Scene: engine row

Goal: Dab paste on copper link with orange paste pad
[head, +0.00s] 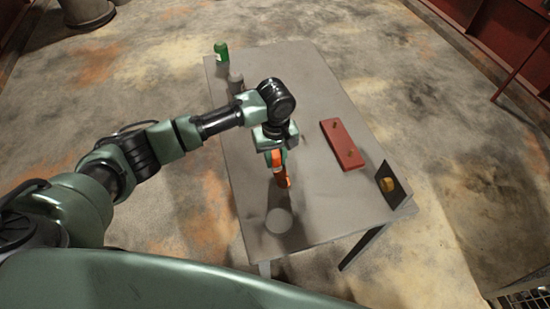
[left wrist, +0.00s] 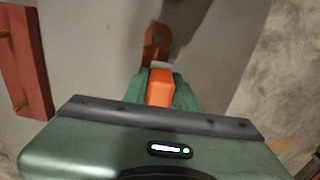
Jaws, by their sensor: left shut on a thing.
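My left gripper (head: 276,150) points down over the table and is shut on an orange piece, which looks like the orange paste pad (left wrist: 160,88). A pale edge shows at the pad's far end in the left wrist view. Right beyond it is a copper-orange piece with a round, holed end, apparently the copper link (left wrist: 157,42). It also shows below the gripper in the head view (head: 283,180). I cannot tell whether pad and link touch. My right gripper is not in view.
The grey table (head: 310,205) bears a red block (head: 342,146) with small brass pegs, and a dark plate (head: 394,193) with a yellow-orange piece at the right corner. A pale disc (head: 279,221) lies near the front. A green bottle (head: 221,52) and a grey container (head: 236,82) stand behind.

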